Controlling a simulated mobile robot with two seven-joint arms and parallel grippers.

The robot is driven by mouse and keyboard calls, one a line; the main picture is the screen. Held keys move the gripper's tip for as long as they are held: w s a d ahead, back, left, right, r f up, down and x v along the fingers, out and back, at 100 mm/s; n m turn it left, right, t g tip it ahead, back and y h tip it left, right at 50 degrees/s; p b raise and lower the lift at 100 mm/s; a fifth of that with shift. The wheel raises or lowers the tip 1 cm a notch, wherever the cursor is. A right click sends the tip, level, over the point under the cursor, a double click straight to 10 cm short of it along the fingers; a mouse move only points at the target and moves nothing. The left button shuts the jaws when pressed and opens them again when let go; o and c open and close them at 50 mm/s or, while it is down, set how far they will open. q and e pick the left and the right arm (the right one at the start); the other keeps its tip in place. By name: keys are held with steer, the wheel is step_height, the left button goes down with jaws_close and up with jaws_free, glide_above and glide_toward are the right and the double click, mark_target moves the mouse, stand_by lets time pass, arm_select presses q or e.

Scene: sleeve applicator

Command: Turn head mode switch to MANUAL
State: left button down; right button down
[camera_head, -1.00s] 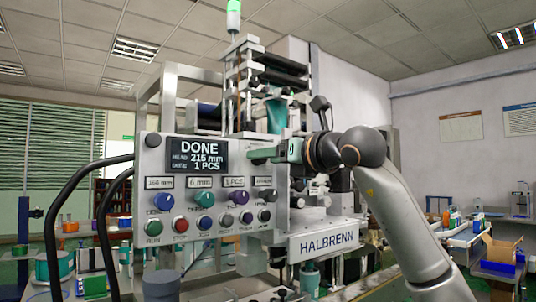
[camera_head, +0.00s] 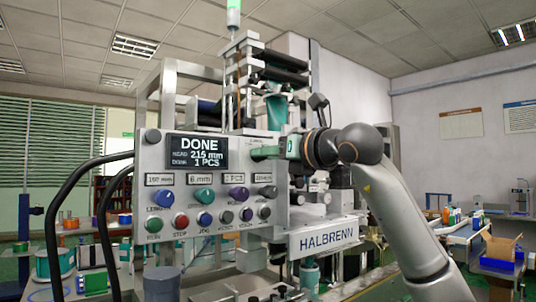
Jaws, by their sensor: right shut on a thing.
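The machine's grey control panel (camera_head: 152,165) faces me at the left centre. Its display (camera_head: 197,152) reads DONE, 215 mm and 1 PCS. My right gripper (camera_head: 264,153) comes in from the right. My left gripper is not in view.
Below the display are a blue knob (camera_head: 163,198), a green knob (camera_head: 203,199), a purple knob (camera_head: 238,193) and several buttons. Black cables (camera_head: 62,205) loop at the panel's left. Benches stand behind.

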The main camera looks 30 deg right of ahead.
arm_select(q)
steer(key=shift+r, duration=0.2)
arm_select(e)
steer(key=shift+n, duration=0.3)
steer(key=n+p, duration=0.2)
steer(key=shift+r+n, duration=0.15)
steer(key=shift+n, duration=0.15)
steer(key=shift+n+p, duration=0.65)
steer(key=shift+n, duration=0.55)
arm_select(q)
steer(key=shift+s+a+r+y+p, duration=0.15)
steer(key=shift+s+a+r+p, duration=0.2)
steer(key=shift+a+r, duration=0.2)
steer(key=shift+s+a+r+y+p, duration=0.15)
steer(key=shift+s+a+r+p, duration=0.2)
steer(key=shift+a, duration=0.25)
arm_select(e)
steer(key=n, duration=0.3)
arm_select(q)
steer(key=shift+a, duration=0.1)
arm_select(e)
steer(key=c, duration=0.9)
jaws_free()
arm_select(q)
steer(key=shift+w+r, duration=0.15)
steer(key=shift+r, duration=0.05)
arm_select(e)
steer(key=o, duration=0.3)
